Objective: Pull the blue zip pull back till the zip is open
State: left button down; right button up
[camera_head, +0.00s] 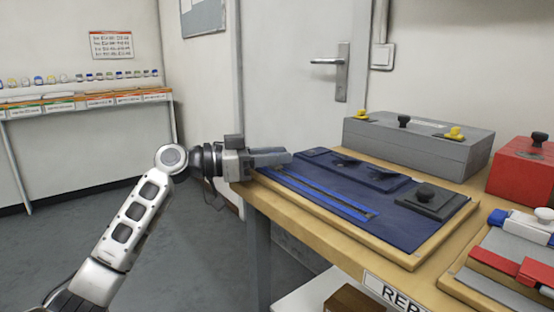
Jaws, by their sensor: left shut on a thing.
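My left gripper (288,157) reaches in from the left over the far left corner of a dark navy garment panel (330,178). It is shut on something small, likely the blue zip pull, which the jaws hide. The blue zip (320,194) runs along the panel's left side, from below the gripper to the near end. Two blue strips show along it with a dark line between them. At this size I cannot tell how far the zip is parted. My right gripper is not in view.
The panel lies on a wooden board on the table (290,214). A dark block with a knob (432,200) sits on its right part. A grey case (420,142) stands behind, a red box (522,170) at right. A tray of coloured pieces (500,262) lies at the near right.

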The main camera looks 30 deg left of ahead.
pick_arm(q)
jog(key=shift+w+a+r, duration=0.1)
jog(key=shift+a, duration=0.15)
jog(key=c, duration=1.3)
grip_release()
jog(key=shift+o, duration=0.2)
jog(key=v, duration=1.6)
jog(key=shift+b, duration=0.35)
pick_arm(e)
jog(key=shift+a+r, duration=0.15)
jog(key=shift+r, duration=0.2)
pick_arm(q)
jog(key=shift+d, duration=0.15)
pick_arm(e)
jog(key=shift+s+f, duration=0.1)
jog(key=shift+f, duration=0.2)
